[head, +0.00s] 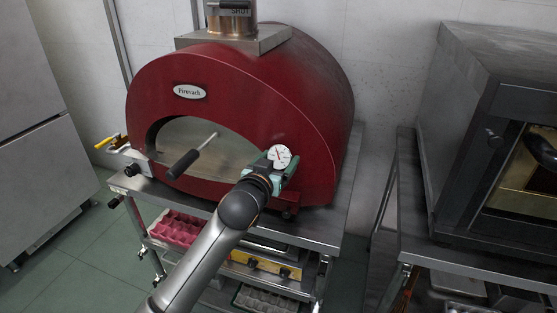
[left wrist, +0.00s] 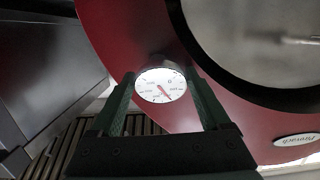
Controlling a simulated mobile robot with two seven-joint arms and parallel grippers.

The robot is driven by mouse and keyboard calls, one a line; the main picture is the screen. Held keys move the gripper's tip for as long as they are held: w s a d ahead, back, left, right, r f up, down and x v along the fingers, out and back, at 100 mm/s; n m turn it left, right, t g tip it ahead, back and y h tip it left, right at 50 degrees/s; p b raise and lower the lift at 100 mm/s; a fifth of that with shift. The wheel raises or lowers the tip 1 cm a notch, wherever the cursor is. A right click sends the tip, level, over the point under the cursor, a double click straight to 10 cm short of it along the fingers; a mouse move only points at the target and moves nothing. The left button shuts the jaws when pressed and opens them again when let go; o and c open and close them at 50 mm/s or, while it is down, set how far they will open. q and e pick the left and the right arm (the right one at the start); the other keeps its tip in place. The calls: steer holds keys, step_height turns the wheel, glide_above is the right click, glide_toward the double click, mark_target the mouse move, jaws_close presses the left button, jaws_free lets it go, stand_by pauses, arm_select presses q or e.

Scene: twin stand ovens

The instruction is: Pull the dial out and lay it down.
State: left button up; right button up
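The dial (head: 281,155) is a round white gauge with a red needle, at the lower right of the red oven's front, right of its mouth. My left gripper (head: 277,166) is at the dial, with green fingers on either side of it. In the left wrist view, the dial face (left wrist: 160,86) shows between the two fingertips (left wrist: 160,75), which lie close to its edges. I cannot tell whether they touch it. The dial's back and any stem are hidden. My right gripper is not in view.
The red oven (head: 235,92) stands on a metal stand (head: 325,228). A black-handled tool (head: 183,164) sticks out of its mouth, left of my gripper. A second, dark oven (head: 462,110) stands at the right. A pink tray (head: 176,229) is on the shelf below.

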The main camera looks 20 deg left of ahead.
mark_target(280, 154)
arm_select(q)
steer(key=c, duration=0.9)
steer(key=shift+s+a+r+p, duration=0.1)
steer(key=shift+s+r+p, duration=0.25)
steer(key=shift+s+p, duration=0.35)
steer(key=shift+s+d+r+p, duration=0.1)
steer(key=shift+s+r+p, duration=0.2)
steer(key=shift+s+p, duration=0.35)
steer(key=shift+s+a+r+p, duration=0.1)
steer(key=shift+s+r+p, duration=0.25)
steer(key=shift+s+p, duration=0.35)
steer(key=shift+s, duration=0.2)
steer(key=s+r, duration=0.2)
steer(key=s, duration=0.6)
steer(key=shift+s+a, duration=0.15)
steer(key=shift+s, duration=0.2)
steer(key=s+a+f, duration=0.1)
steer(key=s+f, duration=0.3)
steer(key=s, duration=0.4)
steer(key=shift+f+y, duration=0.15)
steer(key=shift+y, duration=0.15)
